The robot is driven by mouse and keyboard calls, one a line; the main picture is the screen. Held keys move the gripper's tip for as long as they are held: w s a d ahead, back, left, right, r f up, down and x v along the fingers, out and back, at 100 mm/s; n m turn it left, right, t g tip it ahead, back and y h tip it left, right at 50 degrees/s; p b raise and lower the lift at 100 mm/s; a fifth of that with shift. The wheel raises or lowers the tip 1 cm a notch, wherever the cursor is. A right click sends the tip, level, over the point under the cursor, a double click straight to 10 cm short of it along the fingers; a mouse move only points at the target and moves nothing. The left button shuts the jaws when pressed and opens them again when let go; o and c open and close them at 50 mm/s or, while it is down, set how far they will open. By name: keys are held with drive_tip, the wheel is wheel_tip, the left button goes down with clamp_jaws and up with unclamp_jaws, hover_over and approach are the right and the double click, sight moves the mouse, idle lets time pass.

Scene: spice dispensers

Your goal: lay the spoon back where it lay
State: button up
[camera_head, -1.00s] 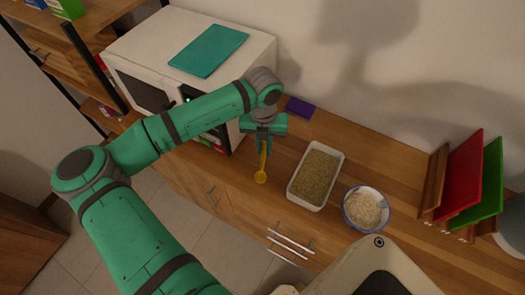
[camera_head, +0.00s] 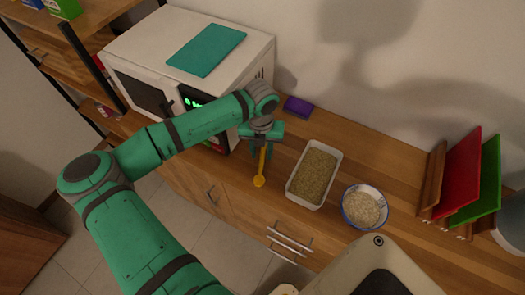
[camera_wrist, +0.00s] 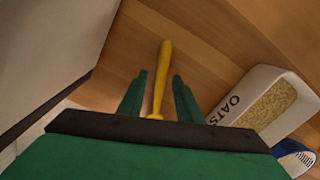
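The yellow spoon (camera_head: 259,181) lies on the wooden counter left of the oats container, its rounded end towards the counter's front edge. In the wrist view the spoon (camera_wrist: 160,80) runs between my fingers, its lower part cut off by the gripper body. My gripper (camera_head: 261,146) is over the spoon's far part. In the wrist view its two green fingers (camera_wrist: 156,88) stand apart, with a gap on each side of the spoon. The gripper is open. Whether the spoon lies wholly flat is hard to tell.
A white container marked OATS (camera_wrist: 234,103), filled with grain (camera_head: 314,172), stands just right of the spoon. A blue-rimmed bowl (camera_head: 346,217) stands further right. The microwave (camera_head: 262,62) is close on the left. A purple block (camera_head: 298,106) lies behind.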

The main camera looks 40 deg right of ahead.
sight(262, 155)
drive_tip(key=shift+r, duration=0.1)
wheel_tip(262, 155, up, 12)
drive_tip(key=shift+r, duration=0.15)
idle(0.4)
